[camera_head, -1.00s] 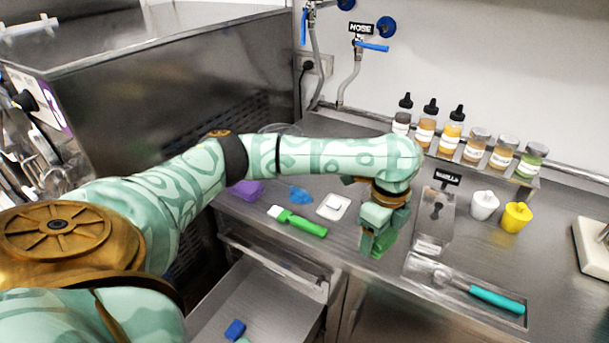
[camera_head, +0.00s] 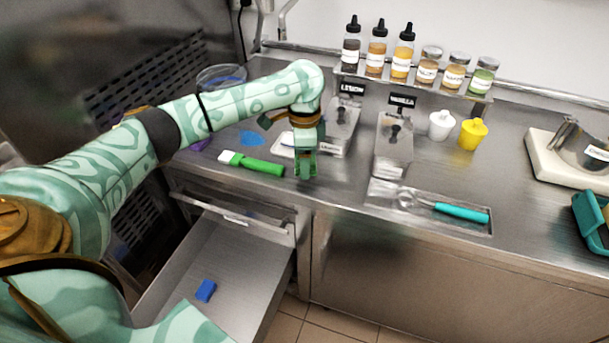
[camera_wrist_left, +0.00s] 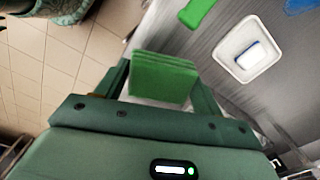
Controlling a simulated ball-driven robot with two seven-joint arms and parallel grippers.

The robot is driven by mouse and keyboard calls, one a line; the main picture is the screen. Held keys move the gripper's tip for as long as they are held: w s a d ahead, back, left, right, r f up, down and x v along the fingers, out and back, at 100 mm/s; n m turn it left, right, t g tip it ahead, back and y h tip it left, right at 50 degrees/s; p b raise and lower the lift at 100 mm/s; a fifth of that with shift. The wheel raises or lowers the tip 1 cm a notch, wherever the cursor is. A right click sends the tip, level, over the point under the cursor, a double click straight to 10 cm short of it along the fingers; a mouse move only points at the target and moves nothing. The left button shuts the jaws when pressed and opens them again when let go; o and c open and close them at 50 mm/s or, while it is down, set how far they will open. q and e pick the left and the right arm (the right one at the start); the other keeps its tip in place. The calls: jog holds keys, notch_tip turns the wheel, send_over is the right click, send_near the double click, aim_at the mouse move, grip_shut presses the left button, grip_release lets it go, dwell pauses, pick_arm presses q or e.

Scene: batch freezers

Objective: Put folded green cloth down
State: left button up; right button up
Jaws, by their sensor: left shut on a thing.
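The folded green cloth (camera_wrist_left: 163,78) is between the fingers of my left gripper (camera_wrist_left: 160,88) in the left wrist view. The gripper is shut on it. In the head view my left gripper (camera_head: 306,172) points down over the steel counter (camera_head: 340,190) near its front edge, right of the green-handled brush. The cloth is hard to tell from the green fingers there. I cannot tell whether the cloth touches the counter. My right gripper does not show.
A green-handled brush (camera_head: 252,163), a small white tray (camera_wrist_left: 248,50) and a blue cloth (camera_head: 251,138) lie nearby. A scoop with a teal handle (camera_head: 462,212) lies in a shallow tray to the right. Below, an open drawer (camera_head: 215,262) holds a blue block (camera_head: 205,290).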

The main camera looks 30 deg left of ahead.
pick_arm(q)
jog(key=shift+w+a+f, duration=0.3)
jog(key=shift+a+f, duration=0.05)
jog(key=shift+f, duration=0.25)
jog(key=f+b, duration=0.3)
jog(key=f, duration=0.1)
jog(key=shift+w+a, duration=0.25)
jog(key=shift+a, duration=0.05)
jog(key=shift+s+r, duration=0.1)
jog(key=shift+r, duration=0.05)
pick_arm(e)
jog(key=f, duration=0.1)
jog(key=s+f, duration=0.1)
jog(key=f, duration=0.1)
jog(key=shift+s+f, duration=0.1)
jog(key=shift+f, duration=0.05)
pick_arm(q)
jog(key=o, duration=1)
jog(key=shift+r, duration=0.3)
notch_tip(320, 180, up, 12)
jog(key=p, duration=0.6)
jog(key=shift+d+f, duration=0.1)
jog(key=shift+f, duration=0.15)
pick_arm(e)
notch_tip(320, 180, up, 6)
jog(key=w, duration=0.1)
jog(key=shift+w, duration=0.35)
